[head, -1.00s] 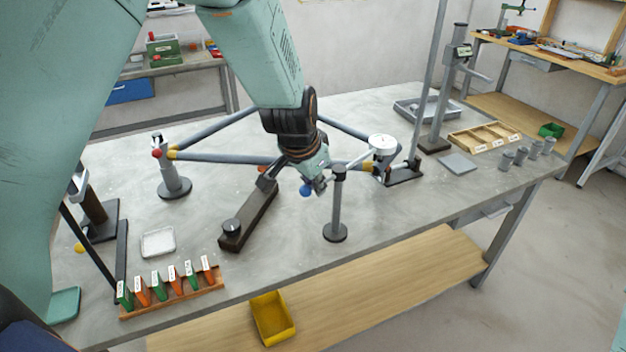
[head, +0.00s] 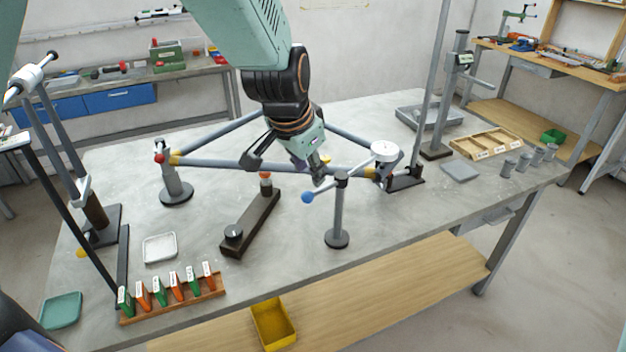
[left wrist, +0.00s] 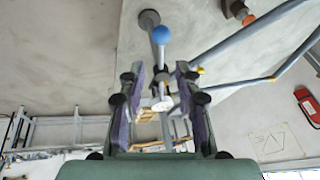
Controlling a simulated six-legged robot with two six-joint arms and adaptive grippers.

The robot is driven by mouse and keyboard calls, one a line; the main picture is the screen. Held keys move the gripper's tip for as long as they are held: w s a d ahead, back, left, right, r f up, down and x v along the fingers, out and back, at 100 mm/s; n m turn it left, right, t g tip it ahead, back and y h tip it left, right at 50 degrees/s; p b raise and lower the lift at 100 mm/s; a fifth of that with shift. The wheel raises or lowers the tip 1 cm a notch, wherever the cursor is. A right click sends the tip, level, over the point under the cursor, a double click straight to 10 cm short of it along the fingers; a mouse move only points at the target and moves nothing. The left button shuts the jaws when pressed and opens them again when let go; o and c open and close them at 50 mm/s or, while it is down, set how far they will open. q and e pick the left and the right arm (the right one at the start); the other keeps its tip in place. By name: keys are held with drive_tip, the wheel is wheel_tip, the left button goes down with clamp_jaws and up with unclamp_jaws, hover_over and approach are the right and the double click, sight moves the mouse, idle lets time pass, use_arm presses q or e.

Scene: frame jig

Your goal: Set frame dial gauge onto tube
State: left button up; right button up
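The dial gauge (head: 384,150) has a white round face and sits at the right end of a thin grey bar. The bar's left end carries a blue ball (head: 307,197), and the bar crosses the top of a short post stand (head: 337,215). Grey frame tubes (head: 225,163) with yellow joints run behind it. My left gripper (head: 290,170) is open above the table, left of the post top. In the left wrist view the blue ball (left wrist: 162,35) and bar show between and beyond the spread fingers (left wrist: 160,85); contact cannot be told. My right gripper is out of view.
A dark block (head: 250,222) with knobs lies left of the post. A rack of coloured cards (head: 175,292) and a white tray (head: 160,247) are at front left. A tall column stand (head: 440,120) and a wooden compartment tray (head: 485,142) stand at right.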

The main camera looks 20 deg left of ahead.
use_arm(q)
drive_tip(key=v, duration=0.3)
drive_tip(key=shift+s+r, duration=0.15)
drive_tip(key=shift+r, duration=0.15)
drive_tip(key=shift+s, duration=0.1)
